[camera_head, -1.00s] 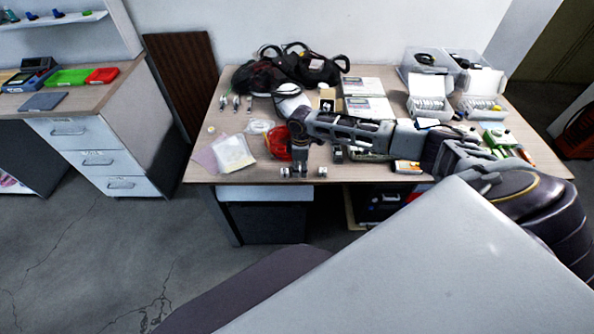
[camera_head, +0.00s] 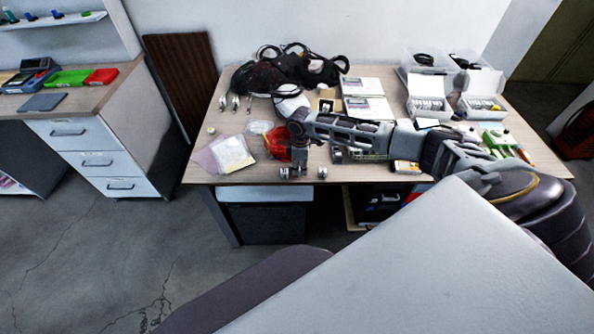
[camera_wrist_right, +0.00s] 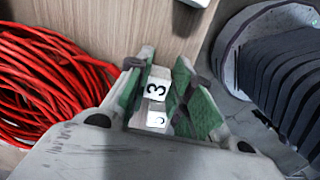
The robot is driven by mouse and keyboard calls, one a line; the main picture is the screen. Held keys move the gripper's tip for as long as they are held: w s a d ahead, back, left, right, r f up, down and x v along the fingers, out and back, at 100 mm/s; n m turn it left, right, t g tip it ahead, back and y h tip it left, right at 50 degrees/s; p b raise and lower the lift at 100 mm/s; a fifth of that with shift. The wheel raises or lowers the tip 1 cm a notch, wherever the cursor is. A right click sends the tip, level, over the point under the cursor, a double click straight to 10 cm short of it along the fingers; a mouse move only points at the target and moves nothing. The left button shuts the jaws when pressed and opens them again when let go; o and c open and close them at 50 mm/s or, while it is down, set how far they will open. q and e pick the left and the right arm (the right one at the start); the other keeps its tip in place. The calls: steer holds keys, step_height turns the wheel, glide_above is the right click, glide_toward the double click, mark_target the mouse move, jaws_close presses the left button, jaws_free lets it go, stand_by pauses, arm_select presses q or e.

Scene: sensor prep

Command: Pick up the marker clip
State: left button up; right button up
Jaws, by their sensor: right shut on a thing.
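A small white marker clip with a black "3" (camera_wrist_right: 155,88) sits between the green-padded fingers of my right gripper (camera_wrist_right: 165,78) in the right wrist view. The fingers are shut on its sides. In the head view the right gripper (camera_head: 300,170) points down at the front edge of the table, and it largely hides the held clip. Similar small pale pieces stand to its left (camera_head: 284,172) and right (camera_head: 322,172). My left gripper is not in view.
A coiled red cable (camera_wrist_right: 45,85) lies close beside the gripper; it also shows in the head view (camera_head: 275,143). Clear bags (camera_head: 232,154) lie to the left. The wooden table (camera_head: 240,185) has white boxes (camera_head: 428,87) at the back right.

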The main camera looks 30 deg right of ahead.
step_height(320, 180, up, 10)
stand_by(0.8)
stand_by(0.6)
